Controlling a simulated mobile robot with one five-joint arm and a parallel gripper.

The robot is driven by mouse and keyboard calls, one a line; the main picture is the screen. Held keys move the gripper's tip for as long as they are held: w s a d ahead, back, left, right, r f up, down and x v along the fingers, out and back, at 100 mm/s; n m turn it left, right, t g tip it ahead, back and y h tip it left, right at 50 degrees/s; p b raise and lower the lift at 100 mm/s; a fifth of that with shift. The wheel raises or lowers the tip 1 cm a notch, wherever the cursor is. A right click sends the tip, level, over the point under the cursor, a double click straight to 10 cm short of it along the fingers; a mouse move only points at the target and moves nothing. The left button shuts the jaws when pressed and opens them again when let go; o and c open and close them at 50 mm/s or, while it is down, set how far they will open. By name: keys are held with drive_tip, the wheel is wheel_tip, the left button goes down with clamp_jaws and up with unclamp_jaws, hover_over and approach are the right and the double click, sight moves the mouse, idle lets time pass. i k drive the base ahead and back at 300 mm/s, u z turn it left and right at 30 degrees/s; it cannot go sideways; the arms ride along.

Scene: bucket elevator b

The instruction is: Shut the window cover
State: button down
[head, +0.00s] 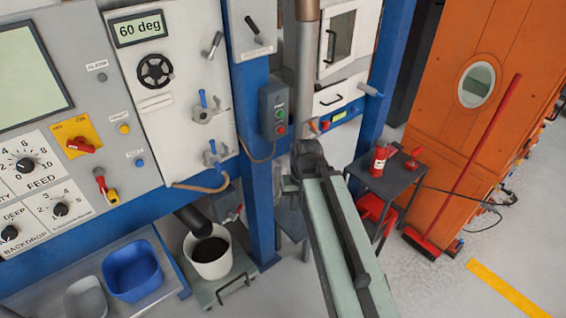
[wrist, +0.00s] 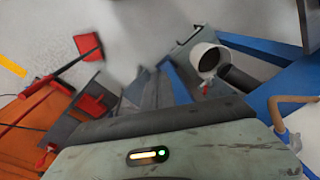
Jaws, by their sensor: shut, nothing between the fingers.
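No part is clearly marked as the window cover. An oval glass window (head: 476,84) with a pale rim sits in the orange housing at the right of the head view; no separate cover shows over it. A glazed panel (head: 341,38) with a dark handle is on the white cabinet at the top middle; I cannot tell whether it is fully closed. My arm reaches up from the bottom, and my gripper (head: 304,160) is at its far end, below and apart from both. In the wrist view my gripper (wrist: 152,88) points toward the floor, shut and empty.
A dark side table (head: 390,180) with red items stands before the orange housing, where a red broom (head: 480,165) leans. A white bucket (head: 210,255) with dark contents and a blue bin (head: 132,272) are at lower left.

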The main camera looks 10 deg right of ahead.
sight(334, 9)
drive_tip(key=u, duration=2.65)
drive_tip(key=k, duration=1.2)
drive_tip(key=z, duration=1.7)
drive_tip(key=i, duration=1)
drive_tip(key=u, duration=0.05)
